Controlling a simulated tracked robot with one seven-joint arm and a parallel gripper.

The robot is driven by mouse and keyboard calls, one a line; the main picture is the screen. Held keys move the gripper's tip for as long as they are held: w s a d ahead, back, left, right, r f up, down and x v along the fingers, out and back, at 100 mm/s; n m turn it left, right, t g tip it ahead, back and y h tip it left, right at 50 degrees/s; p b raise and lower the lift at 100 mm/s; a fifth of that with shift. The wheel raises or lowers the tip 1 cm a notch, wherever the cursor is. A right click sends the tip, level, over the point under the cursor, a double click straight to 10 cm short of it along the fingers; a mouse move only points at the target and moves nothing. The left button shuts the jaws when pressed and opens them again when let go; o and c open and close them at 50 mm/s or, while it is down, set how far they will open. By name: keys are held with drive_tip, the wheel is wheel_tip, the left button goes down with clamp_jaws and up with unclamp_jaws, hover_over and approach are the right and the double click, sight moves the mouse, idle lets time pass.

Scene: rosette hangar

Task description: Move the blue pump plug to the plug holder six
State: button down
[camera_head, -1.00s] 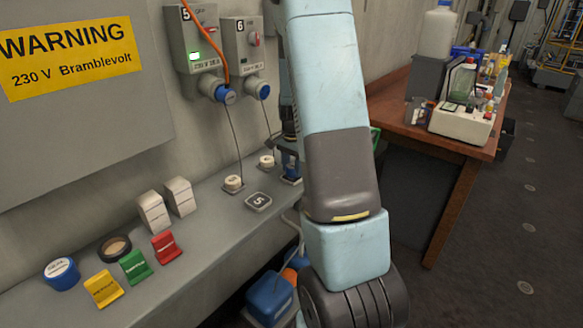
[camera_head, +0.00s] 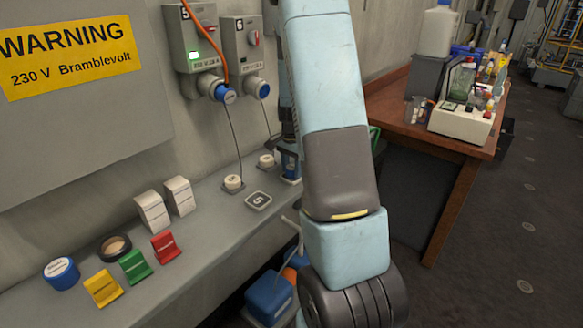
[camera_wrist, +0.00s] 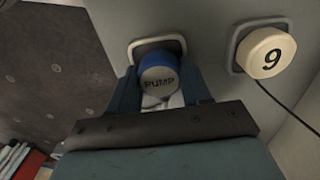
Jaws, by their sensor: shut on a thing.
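The blue plug (camera_wrist: 158,78) with PUMP on its face is between the two fingers of my gripper (camera_wrist: 160,88) in the wrist view, and the fingers are shut on it. A pale, rounded-square holder rim (camera_wrist: 157,42) shows right behind the plug; I cannot tell whether the plug is seated in it. Beside it is a cream cap (camera_wrist: 265,52) on a cord, its digit reading as 9 in this view.
The grey shelf (camera_head: 215,215) carries cream caps, a plate marked 5 (camera_head: 258,200), and coloured blocks. A wooden table (camera_head: 440,140) with bottles stands at the right.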

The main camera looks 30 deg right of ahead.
drive_tip(key=shift+c, duration=2.1)
unclamp_jaws()
wheel_tip(320, 180, up, 14)
drive_tip(key=shift+f, duration=0.2)
drive_tip(key=shift+r, duration=0.1)
drive_tip(key=s+a+r+n+t, duration=0.3)
drive_tip(key=s+a+r+n, duration=0.4)
drive_tip(key=s+a+r, duration=0.45)
drive_tip(key=s+a+r+n+t, duration=0.1)
drive_tip(key=s+a+n, duration=0.2)
drive_tip(key=s, duration=0.4)
drive_tip(key=s+a+r+n+t, duration=0.1)
drive_tip(key=s+a+n, duration=0.3)
drive_tip(key=s, duration=0.3)
drive_tip(key=shift+a+r+t, duration=0.25)
drive_tip(key=shift+r+t, duration=0.05)
